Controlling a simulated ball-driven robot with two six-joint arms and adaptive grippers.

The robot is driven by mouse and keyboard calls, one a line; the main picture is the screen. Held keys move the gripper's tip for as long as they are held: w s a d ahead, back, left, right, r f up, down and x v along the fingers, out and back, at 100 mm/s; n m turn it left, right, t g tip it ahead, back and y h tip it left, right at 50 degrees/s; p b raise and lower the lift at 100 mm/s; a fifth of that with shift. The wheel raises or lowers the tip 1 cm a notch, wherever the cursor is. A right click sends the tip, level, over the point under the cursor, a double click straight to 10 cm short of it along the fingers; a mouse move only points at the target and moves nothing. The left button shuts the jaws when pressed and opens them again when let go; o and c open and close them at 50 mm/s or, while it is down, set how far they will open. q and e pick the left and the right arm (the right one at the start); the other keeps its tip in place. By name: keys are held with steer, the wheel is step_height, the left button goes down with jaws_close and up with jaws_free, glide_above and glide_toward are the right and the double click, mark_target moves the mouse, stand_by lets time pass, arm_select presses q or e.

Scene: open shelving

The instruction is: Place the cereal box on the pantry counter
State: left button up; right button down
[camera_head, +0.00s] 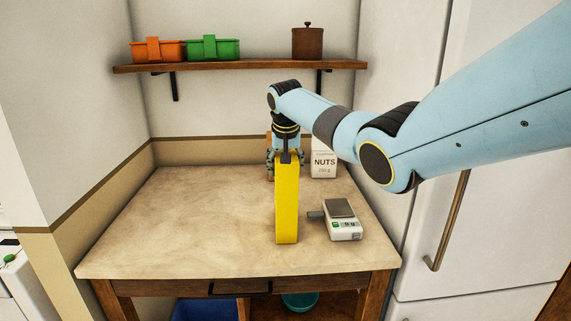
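The cereal box (287,205) is a tall, narrow yellow box, upright with its thin side toward me. It is over the right-middle part of the pantry counter (190,215). Its bottom appears at or very near the counter top; I cannot tell for sure whether it touches. My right gripper (286,160) points down at the top of the box, with its fingers on either side, shut on it. My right arm reaches in from the right. My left gripper is not in view.
A white kitchen scale (343,222) stands close to the right of the box. A NUTS package (323,164) stands behind. A wall shelf (240,66) holds an orange bin (158,50), a green bin (213,48) and a brown pot (307,42). The counter's left side is clear.

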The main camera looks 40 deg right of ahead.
steer(key=shift+c, duration=1.7)
jaws_free()
